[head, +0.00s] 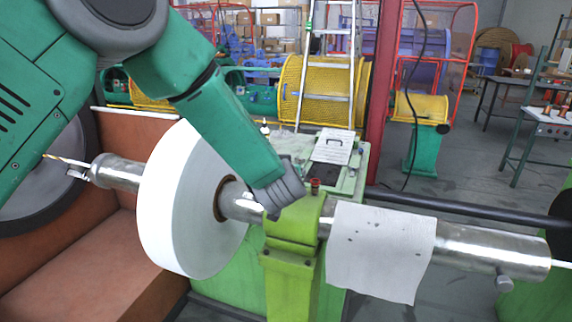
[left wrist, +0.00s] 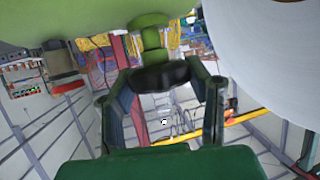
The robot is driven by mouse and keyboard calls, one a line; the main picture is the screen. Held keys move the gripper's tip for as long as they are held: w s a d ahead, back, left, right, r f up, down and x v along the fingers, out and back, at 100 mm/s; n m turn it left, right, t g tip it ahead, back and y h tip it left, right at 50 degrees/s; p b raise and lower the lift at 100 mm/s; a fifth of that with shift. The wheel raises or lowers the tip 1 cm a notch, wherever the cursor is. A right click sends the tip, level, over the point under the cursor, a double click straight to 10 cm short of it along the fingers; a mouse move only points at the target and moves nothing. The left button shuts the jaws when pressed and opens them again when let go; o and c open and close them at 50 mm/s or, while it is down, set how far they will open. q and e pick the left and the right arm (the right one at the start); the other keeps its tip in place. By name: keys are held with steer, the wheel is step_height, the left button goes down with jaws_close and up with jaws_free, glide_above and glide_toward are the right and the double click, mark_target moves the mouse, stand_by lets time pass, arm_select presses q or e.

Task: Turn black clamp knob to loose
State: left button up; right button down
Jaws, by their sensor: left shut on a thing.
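The black clamp knob (left wrist: 160,75) shows in the left wrist view, below a short green stem. My left gripper (left wrist: 164,80) has a finger on each side of it and is shut on it. In the head view my left gripper (head: 274,203) is at the green clamp block (head: 292,242), beside the steel shaft; the knob is hidden there behind the gripper. My right gripper is in neither view.
A large white reel (head: 180,205) sits on the shaft left of the block. A white cloth (head: 378,250) hangs over the steel tube (head: 485,250) on the right. A small red-topped fitting (head: 315,186) stands close to the gripper. A ladder (head: 325,65) stands behind.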

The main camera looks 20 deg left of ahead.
arm_select(q)
steer(key=n+y, duration=0.1)
steer(key=n+g+y, duration=0.1)
steer(key=n+y, duration=0.1)
steer(key=shift+w+d+r, duration=0.1)
steer(key=shift+r, duration=0.1)
steer(key=n+g+y, duration=0.3)
steer(key=n+y, duration=0.1)
steer(key=shift+f+n, duration=0.1)
steer(key=shift+n, duration=0.2)
steer(key=n+g+y+b, duration=0.1)
steer(key=n+g+y, duration=0.1)
steer(key=n+g, duration=0.1)
steer(key=shift+f+g, duration=0.1)
steer(key=shift+g, duration=0.2)
steer(key=shift+n+g+y, duration=0.3)
steer(key=shift+n+g, duration=0.2)
steer(key=shift+r+b, duration=0.2)
steer(key=shift+b, duration=0.1)
steer(key=o, duration=1)
steer(key=shift+o, duration=1)
steer(key=shift+w+f, duration=0.1)
steer(key=shift+f, duration=0.05)
